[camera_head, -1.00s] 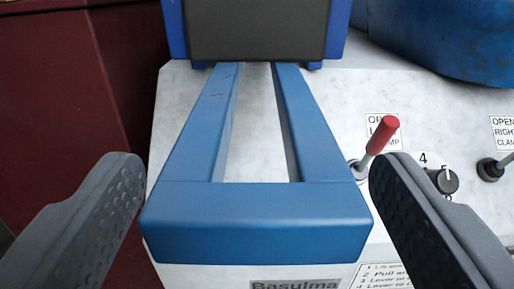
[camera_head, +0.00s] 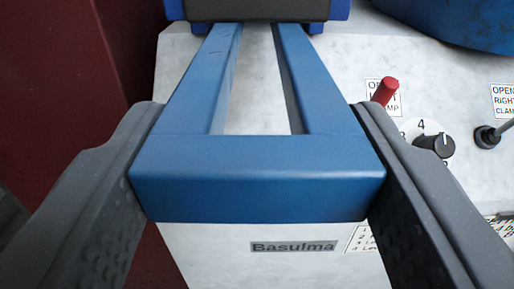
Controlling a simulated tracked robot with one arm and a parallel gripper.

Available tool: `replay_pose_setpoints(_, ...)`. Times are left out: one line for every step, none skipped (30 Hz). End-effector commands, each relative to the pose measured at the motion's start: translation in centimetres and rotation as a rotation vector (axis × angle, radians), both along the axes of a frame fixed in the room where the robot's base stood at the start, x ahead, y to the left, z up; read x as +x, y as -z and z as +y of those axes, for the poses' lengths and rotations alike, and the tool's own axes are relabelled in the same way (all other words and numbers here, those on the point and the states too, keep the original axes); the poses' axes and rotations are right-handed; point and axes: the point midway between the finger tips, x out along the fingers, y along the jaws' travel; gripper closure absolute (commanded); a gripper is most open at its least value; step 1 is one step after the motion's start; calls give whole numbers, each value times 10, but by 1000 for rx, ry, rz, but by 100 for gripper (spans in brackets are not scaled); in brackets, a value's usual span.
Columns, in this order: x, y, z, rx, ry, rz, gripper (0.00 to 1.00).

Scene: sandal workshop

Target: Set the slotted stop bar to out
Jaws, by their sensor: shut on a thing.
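The slotted stop bar (camera_head: 258,176) is a blue U-shaped frame with two long rails and a wide front crosspiece. It juts toward me from a dark block with blue sides (camera_head: 257,8) at the top of the view. A long slot lies between its rails, with the pale machine top showing through. My gripper (camera_head: 257,190) is shut on the bar's front crosspiece, one dark finger against its left end and one against its right end.
A red-handled lever (camera_head: 385,91) stands close to the right finger, its base hidden. Beside it are a black dial (camera_head: 435,145) and another lever (camera_head: 487,137). A blue rounded body (camera_head: 450,22) is at the upper right. A dark red surface (camera_head: 60,80) lies left.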

Motion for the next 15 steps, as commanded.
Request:
replay_pose_setpoints(-2,0,0,0,-1,3,87)
replay_pose_setpoints(-3,1,0,0,-1,3,86)
replay_pose_setpoints(-3,1,0,0,-1,2,87)
replay_pose_setpoints(-3,1,0,0,-1,3,87)
replay_pose_setpoints(-3,2,0,0,0,3,87)
replay_pose_setpoints(-3,2,0,0,0,3,86)
replay_pose_setpoints(-3,2,0,0,0,3,86)
replay_pose_setpoints(-3,2,0,0,0,4,86)
replay_pose_setpoints(-3,2,0,0,0,4,34)
replay_pose_setpoints(-3,2,0,0,0,4,26)
replay_pose_setpoints(-3,2,0,0,0,4,24)
replay_pose_setpoints(-3,2,0,0,0,4,24)
replay_pose_setpoints(-3,2,0,0,0,4,24)
replay_pose_setpoints(-3,2,0,0,0,3,24)
replay_pose_setpoints(-2,2,0,0,0,3,24)
